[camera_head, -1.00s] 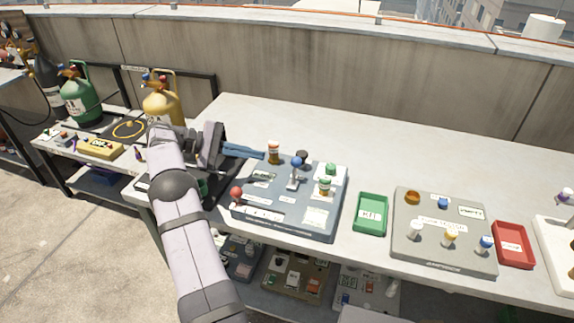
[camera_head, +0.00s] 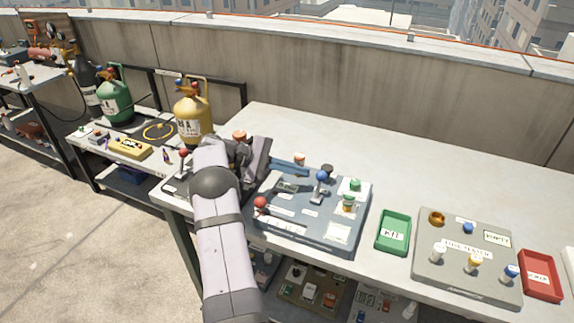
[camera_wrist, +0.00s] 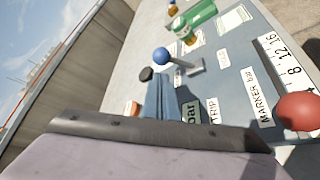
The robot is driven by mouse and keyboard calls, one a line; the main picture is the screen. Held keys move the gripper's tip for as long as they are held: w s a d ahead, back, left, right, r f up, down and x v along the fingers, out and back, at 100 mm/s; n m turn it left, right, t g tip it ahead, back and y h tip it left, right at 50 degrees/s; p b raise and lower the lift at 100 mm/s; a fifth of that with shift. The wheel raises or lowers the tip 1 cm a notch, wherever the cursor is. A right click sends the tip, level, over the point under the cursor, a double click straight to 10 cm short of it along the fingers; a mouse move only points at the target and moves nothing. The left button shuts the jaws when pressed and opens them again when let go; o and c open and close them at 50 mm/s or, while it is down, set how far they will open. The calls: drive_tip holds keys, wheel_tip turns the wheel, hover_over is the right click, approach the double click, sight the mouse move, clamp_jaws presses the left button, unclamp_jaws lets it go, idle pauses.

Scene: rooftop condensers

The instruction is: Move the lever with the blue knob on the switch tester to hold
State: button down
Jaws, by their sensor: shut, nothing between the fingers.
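The switch tester (camera_head: 298,228) is a blue-grey panel on the bench, right of my gripper. Its lever with the blue knob (camera_head: 321,175) stands up from a slot on the panel. In the wrist view the blue knob (camera_wrist: 161,55) sits just beyond my fingertips, with its metal stem running right to a slot. My gripper (camera_head: 306,172) reaches in from the left with its blue fingers together and empty, left of the knob; the fingers also show in the wrist view (camera_wrist: 160,82). I cannot tell whether they touch the lever.
A red knob (camera_head: 260,203) stands at the panel's front left, and a black knob (camera_head: 327,170) behind the blue one. A green tray (camera_head: 393,232) lies beyond. The bench behind is clear.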

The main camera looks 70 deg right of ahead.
drive_tip(key=shift+p+x, duration=0.45)
drive_tip(key=shift+x, duration=1.75)
drive_tip(key=shift+a+b, duration=0.2)
drive_tip(key=shift+b, duration=0.4)
drive_tip(key=a+m+h+b, duration=0.1)
drive_tip(key=b, duration=0.2)
drive_tip(key=m+g+h+b, duration=0.1)
drive_tip(key=m+b, duration=0.1)
drive_tip(key=b, duration=0.1)
drive_tip(key=shift+a+r, duration=0.35)
drive_tip(key=shift+a, duration=0.05)
drive_tip(key=shift+a+r+m+g+h+b, duration=0.4)
drive_tip(key=shift+m+b, duration=0.4)
drive_tip(key=shift+b, duration=0.6)
drive_tip(key=shift+r, duration=0.1)
drive_tip(key=shift+a, duration=0.1)
drive_tip(key=shift+b+v, duration=0.55)
drive_tip(key=shift+v, duration=3.15)
